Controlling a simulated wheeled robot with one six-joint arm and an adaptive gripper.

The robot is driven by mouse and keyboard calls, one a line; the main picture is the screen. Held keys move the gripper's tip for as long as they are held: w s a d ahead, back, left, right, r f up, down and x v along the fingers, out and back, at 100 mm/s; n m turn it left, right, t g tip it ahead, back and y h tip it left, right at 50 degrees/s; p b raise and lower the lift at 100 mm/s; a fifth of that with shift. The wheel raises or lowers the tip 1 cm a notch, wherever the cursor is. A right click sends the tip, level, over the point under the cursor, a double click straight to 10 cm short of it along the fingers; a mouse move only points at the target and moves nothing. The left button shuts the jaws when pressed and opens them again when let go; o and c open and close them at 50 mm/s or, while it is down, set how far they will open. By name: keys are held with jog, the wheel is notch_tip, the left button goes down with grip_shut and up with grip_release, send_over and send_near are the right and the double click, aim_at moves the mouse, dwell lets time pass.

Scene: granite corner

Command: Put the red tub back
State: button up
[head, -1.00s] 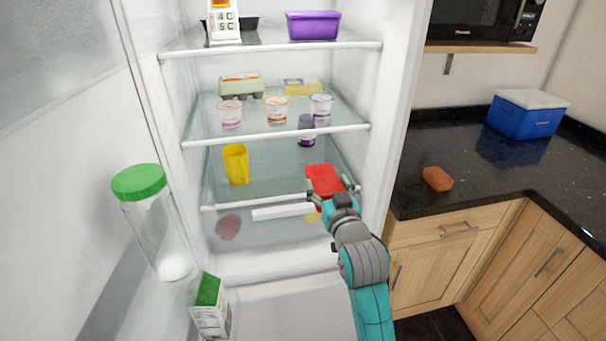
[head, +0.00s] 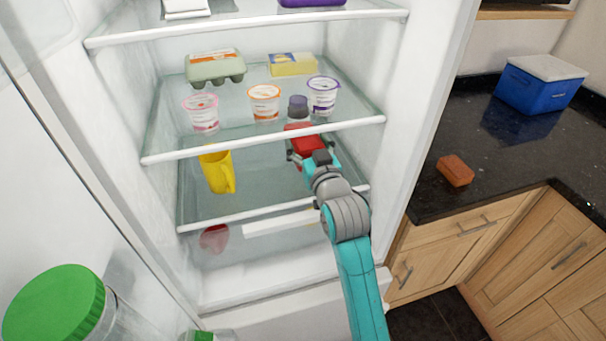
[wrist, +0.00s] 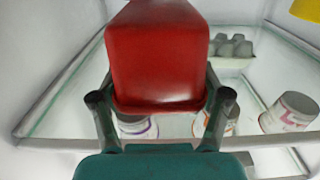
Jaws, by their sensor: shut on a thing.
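The red tub (head: 308,146) is inside the fridge, in the space between the lower glass shelf (head: 255,178) and the middle shelf. My gripper (head: 310,158) is shut on it from the front. The middle shelf's front rail crosses in front of its far part. In the wrist view the tub (wrist: 158,62) fills the upper middle, between the two fingers. I cannot tell whether its base touches the lower shelf.
A yellow mug (head: 217,170) stands left of the tub. The middle shelf's rail (head: 265,140) is close above; yogurt pots (head: 264,102) and an egg carton (head: 215,68) sit there. The fridge's right wall is near.

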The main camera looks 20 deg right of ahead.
notch_tip(320, 180, down, 9)
jog(key=shift+r, duration=0.1)
dwell(0.4)
jog(key=shift+f, duration=0.2)
jog(key=o, duration=1.5)
jog(key=s, duration=1.2)
jog(key=shift+s+r, duration=0.1)
